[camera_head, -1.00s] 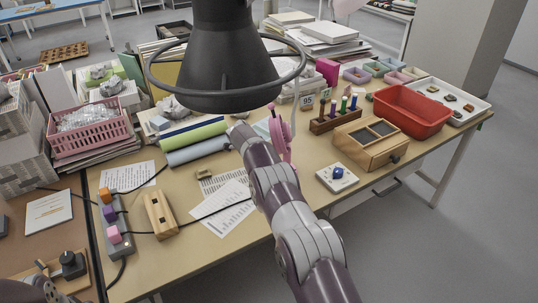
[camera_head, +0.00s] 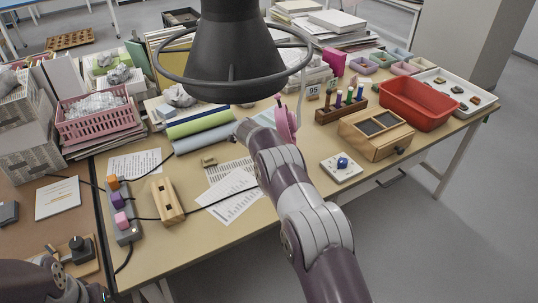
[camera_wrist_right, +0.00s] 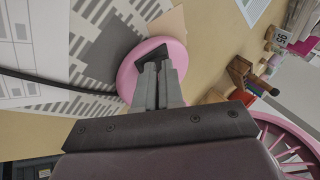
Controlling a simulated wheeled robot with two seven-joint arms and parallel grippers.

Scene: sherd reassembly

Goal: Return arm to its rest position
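My right arm (camera_head: 300,205) reaches from the bottom of the head view over the middle of the table. Its fingers are hidden behind the arm there. In the right wrist view the right gripper (camera_wrist_right: 158,70) has its two fingers together, with nothing visible between them. The fingertips overlap a pink disc with a dark centre (camera_wrist_right: 129,78); I cannot tell whether they touch it. Part of my left arm (camera_head: 30,278) shows at the lower left of the head view; its gripper is out of the picture.
A pink upright object (camera_head: 286,122) stands close beside the right arm. A dark hanging lamp (camera_head: 235,60) is above. Printed sheets (camera_head: 232,198), a wooden block (camera_head: 166,200), a wooden box (camera_head: 376,135) and a red tray (camera_head: 418,104) surround the arm. The front right floor is clear.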

